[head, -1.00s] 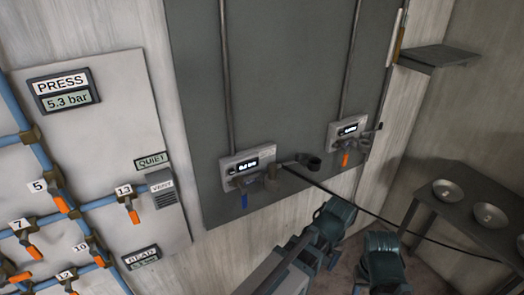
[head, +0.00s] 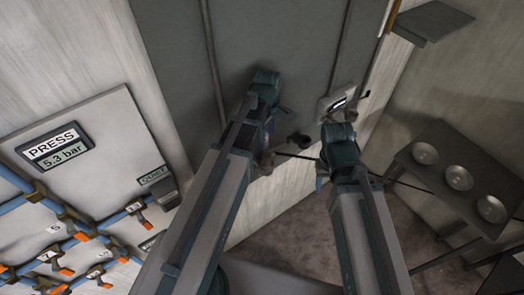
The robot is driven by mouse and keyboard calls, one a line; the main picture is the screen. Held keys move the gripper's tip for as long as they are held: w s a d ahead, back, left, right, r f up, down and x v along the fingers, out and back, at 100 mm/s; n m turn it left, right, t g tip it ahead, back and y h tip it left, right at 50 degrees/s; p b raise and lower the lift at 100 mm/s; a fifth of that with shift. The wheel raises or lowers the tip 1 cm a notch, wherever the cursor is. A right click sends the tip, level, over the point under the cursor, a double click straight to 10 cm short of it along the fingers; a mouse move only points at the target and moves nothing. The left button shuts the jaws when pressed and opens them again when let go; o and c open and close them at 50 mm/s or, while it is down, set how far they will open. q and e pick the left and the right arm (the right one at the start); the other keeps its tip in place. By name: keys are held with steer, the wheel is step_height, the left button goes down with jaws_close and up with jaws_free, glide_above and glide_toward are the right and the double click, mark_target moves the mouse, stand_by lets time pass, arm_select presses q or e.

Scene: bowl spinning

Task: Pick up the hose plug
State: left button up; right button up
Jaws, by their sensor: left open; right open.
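My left gripper (head: 264,100) is in front of the grey wall panel, over the left outlet unit, which it mostly hides. Its fingertips cannot be made out. My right gripper (head: 339,145) is just below the right outlet unit (head: 336,102), and its fingers are also hard to see. A dark hose (head: 296,155) runs right from beside the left gripper, passes behind my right arm and continues toward the side table. A brownish fitting (head: 266,163) shows at its left end, partly behind my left arm. I cannot tell for certain whether this is the hose plug. Neither gripper visibly holds anything.
A dark round holder (head: 299,139) sticks out from the panel between my grippers. A table (head: 428,185) with metal bowls stands right, below a wall shelf (head: 436,20). At left is a board (head: 110,130) with a pressure display, blue pipes and orange-handled valves.

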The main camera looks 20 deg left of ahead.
mark_target(267, 155)
arm_select(q)
step_height(267, 155, down, 9)
steer(key=b, duration=0.8)
steer(key=shift+r+b, duration=0.2)
steer(key=shift+b, duration=0.2)
step_height(267, 155, down, 5)
steer(key=b, duration=0.5)
steer(key=shift+d+f, duration=0.1)
steer(key=shift+f, duration=0.1)
steer(key=shift+r, duration=0.1)
steer(key=shift+c, duration=0.4)
jaws_close()
